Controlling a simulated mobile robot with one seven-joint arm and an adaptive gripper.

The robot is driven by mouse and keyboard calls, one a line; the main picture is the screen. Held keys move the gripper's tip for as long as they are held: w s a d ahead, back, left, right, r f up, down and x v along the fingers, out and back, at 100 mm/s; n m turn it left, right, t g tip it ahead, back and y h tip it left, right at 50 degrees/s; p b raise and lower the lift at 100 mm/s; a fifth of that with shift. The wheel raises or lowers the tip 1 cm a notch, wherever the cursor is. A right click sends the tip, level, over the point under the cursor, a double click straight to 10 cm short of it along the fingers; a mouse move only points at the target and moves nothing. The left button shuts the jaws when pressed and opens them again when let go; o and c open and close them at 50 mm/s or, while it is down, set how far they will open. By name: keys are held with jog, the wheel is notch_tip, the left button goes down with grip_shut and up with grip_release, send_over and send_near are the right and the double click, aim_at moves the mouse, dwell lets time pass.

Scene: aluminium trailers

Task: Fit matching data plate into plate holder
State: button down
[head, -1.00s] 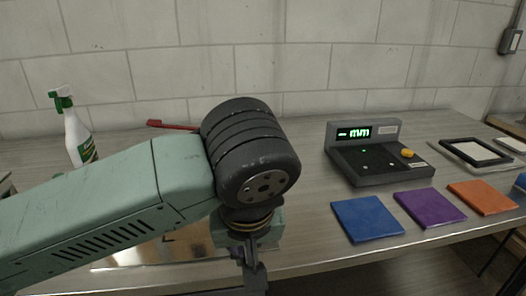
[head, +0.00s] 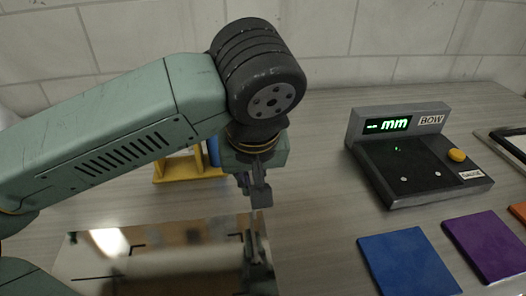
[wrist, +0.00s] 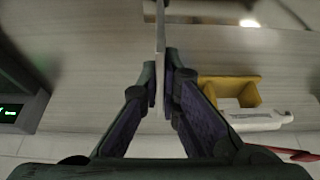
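My gripper (head: 258,195) is above the worktop, left of the measuring device. In the wrist view its fingers (wrist: 166,78) are nearly closed on a thin, pale plate (wrist: 160,28). I see this plate edge-on, projecting beyond the fingertips; its face and markings are hidden. A blue plate (head: 408,263) and a purple plate (head: 487,247) lie flat at front right, with an orange plate (head: 519,212) cut off by the right edge. A black-rimmed frame (head: 494,138) is partly visible at the right; I cannot tell whether it is the plate holder.
The measuring device (head: 411,196) has a lit "mm" display and yellow knob. A yellow stand (head: 172,168) is behind my gripper, also in the wrist view (wrist: 243,85) near a white bottle (wrist: 254,121). A reflective sheet (head: 150,268) lies at front left.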

jog(key=w, duration=0.4)
jog(key=w+d+f, duration=0.1)
jog(key=w, duration=0.8)
jog(key=shift+w+d+f+p, duration=0.1)
jog(key=shift+d+f+p, duration=0.05)
jog(key=shift+d+p, duration=0.2)
jog(key=shift+w+f, duration=0.1)
jog(key=shift+w, duration=0.05)
jog(key=shift+a+f+b, duration=0.1)
jog(key=shift+f+b, duration=0.9)
jog(key=shift+f, duration=0.65)
jog(key=shift+f, duration=0.1)
jog(key=shift+f, duration=0.15)
jog(key=c, duration=1.8)
grip_release()
